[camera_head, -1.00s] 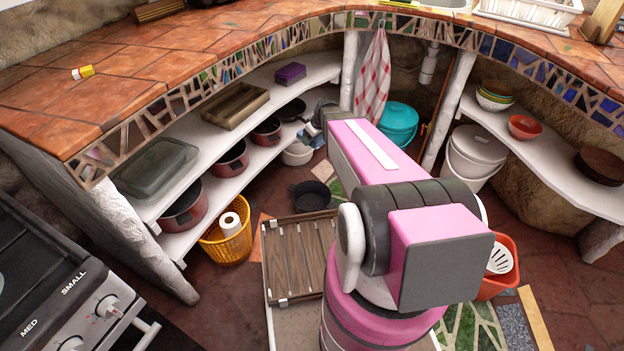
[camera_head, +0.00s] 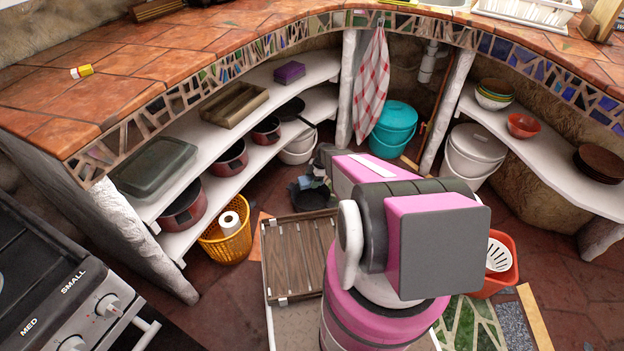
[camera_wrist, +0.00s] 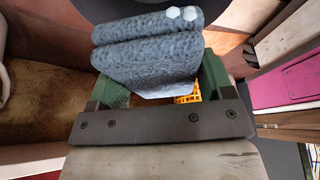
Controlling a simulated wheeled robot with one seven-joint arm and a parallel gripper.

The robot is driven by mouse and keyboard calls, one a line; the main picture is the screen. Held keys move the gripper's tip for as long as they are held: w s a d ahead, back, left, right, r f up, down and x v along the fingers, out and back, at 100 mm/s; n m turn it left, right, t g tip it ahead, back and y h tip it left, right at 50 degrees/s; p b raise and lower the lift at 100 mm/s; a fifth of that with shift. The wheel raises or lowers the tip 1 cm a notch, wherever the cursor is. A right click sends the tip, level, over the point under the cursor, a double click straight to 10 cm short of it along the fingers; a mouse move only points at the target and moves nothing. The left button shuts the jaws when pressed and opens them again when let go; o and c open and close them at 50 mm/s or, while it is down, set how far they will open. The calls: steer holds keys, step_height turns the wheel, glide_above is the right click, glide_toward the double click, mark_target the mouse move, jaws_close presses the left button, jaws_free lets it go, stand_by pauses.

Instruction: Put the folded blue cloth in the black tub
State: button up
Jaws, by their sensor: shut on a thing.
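The folded blue cloth (camera_wrist: 148,48) is a thick grey-blue bundle with pale hexagon marks at one corner. My gripper (camera_wrist: 153,72) is shut on it, with a green finger on each side. In the head view my gripper (camera_head: 313,181) is low over the floor at the black tub (camera_head: 311,199), partly covering it. The tub is a dark round vessel on the floor behind the wooden rack. I cannot tell whether the cloth is above the tub or inside its rim. A dark curved surface shows behind the cloth in the wrist view.
A slatted wooden rack (camera_head: 300,257) lies in front of the tub. A yellow basket (camera_head: 226,241) with a paper roll stands left. An orange-red tub (camera_head: 507,277) stands right.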

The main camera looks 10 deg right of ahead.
steer(key=shift+f, duration=5.3)
steer(key=o, duration=1)
steer(key=shift+o, duration=0.2)
steer(key=shift+r, duration=3.5)
steer(key=s+r+m+h, duration=0.1)
steer(key=s+r+m, duration=0.5)
steer(key=r, duration=0.7)
steer(key=s+r+m+h, duration=0.2)
steer(key=s+r+m, duration=0.5)
steer(key=r, duration=0.6)
steer(key=s+r+m+h, duration=0.1)
steer(key=s+r+m, duration=0.5)
steer(key=r, duration=0.7)
steer(key=shift+s+a+r+m+t, duration=0.3)
steer(key=shift+s+a+r+m, duration=0.1)
steer(key=shift+s, duration=0.8)
